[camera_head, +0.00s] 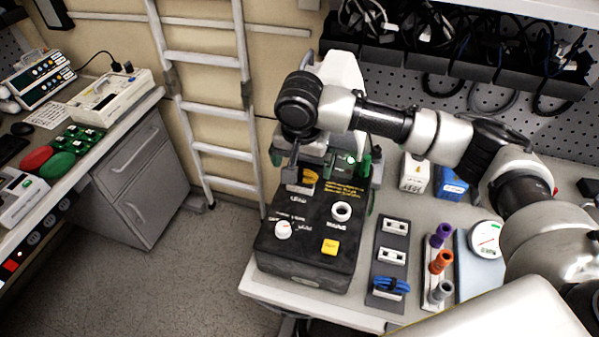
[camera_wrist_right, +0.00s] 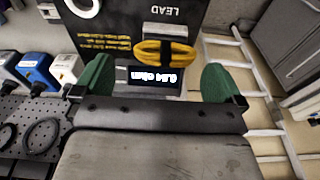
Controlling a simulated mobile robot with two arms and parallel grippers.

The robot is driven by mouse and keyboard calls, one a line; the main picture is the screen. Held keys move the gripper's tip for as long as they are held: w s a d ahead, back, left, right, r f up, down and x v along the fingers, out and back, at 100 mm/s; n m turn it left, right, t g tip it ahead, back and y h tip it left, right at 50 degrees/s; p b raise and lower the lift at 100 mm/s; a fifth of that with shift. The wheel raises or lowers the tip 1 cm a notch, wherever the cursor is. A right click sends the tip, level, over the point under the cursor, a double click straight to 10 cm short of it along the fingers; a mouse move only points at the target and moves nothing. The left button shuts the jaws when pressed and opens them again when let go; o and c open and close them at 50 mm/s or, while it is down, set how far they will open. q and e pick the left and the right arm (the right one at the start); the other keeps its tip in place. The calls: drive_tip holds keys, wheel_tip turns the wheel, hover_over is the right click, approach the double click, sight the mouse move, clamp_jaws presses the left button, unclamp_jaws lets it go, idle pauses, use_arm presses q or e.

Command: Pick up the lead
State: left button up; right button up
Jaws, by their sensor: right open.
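The lead is a coiled yellow cable (camera_head: 308,180) at the back of a black tester box (camera_head: 305,258), partly hidden by my right arm in the head view. In the right wrist view the yellow lead (camera_wrist_right: 166,52) lies beside the printed word LEAD, with a dark piece across its coil. My right gripper (camera_head: 322,162) is over the back of the box. In the right wrist view its green fingertips (camera_wrist_right: 157,82) are wide apart and empty, with the lead beyond them. A lit display (camera_wrist_right: 154,79) shows between them. My left gripper is not in view.
On the bench right of the box are a socket strip (camera_head: 386,262) with a blue cable (camera_head: 390,286), a rack of coloured plugs (camera_head: 440,262) and a round gauge (camera_head: 485,238). A blue box (camera_head: 450,184) stands behind. A ladder (camera_head: 208,95) leans left of the bench.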

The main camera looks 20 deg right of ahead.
sight(301, 169)
drive_tip(key=f+p, duration=0.1)
drive_tip(key=f, duration=0.1)
drive_tip(key=w+f+p, duration=0.1)
drive_tip(key=f, duration=0.2)
drive_tip(key=shift+w, duration=0.2)
drive_tip(key=shift+f, duration=0.4)
drive_tip(key=shift+d+f, duration=0.1)
drive_tip(key=shift+f, duration=0.05)
drive_tip(key=shift+c, duration=0.2)
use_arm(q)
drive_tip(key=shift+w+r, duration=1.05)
use_arm(e)
drive_tip(key=c, duration=0.8)
drive_tip(key=shift+o, duration=0.2)
